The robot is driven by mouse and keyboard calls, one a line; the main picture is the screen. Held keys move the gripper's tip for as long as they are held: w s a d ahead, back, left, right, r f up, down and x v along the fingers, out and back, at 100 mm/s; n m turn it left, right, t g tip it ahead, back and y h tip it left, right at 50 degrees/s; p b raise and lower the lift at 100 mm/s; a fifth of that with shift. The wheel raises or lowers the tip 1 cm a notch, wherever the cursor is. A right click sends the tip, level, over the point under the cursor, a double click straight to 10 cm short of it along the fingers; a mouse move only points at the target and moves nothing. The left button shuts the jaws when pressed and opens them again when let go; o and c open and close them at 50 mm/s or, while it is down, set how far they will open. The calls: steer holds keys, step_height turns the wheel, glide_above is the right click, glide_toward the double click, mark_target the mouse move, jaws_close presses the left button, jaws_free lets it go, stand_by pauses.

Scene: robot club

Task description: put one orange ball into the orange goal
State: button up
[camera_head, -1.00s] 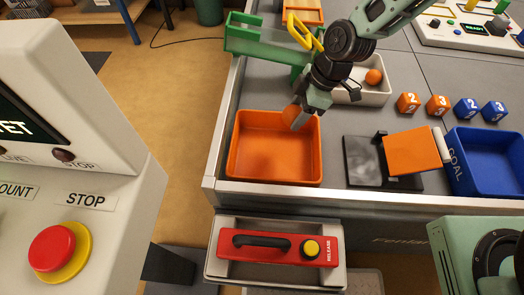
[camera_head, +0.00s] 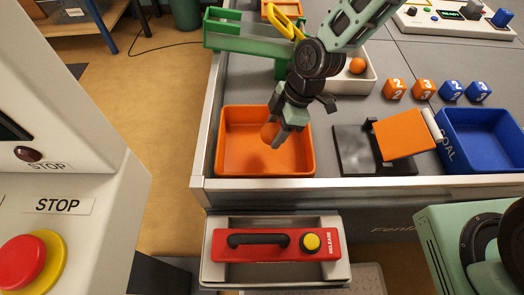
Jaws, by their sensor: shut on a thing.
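The orange goal is a shallow orange tray (camera_head: 233,158) at the table's front left corner. My gripper (camera_head: 274,136) is over the tray, pointing down, shut on an orange ball (camera_head: 268,131). The ball is partly hidden by the fingers and blends with the orange tray; its height above the floor of the tray is hard to tell. A second orange ball (camera_head: 357,66) lies in a white tray (camera_head: 345,84) behind my gripper.
A blue goal tray (camera_head: 480,167) stands at the right. An orange flap on a black base (camera_head: 358,158) lies between the trays. Numbered cubes (camera_head: 423,89) stand behind. A green ramp (camera_head: 240,37) stands at the back left. A red release box (camera_head: 275,246) is in front of the table.

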steer(key=o, duration=1.1)
steer(key=shift+c, duration=0.2)
steer(key=shift+r, duration=0.1)
steer(key=p+v, duration=0.2)
steer(key=v, duration=1.5)
steer(key=shift+p, duration=0.35)
steer(key=s+d+r+m+h+p, duration=0.1)
steer(key=s+r+m+h+p, duration=0.1)
steer(key=s+r+m, duration=0.4)
steer(key=s+d+r+m+t+h+p, duration=0.1)
steer(key=s+r+m+p, duration=0.3)
steer(key=s, duration=0.9)
step_height(320, 180, up, 3)
steer(key=shift+s+d+f+m+h, duration=0.15)
steer(key=shift+s+d+m+h, duration=0.2)
steer(key=shift+m, duration=0.65)
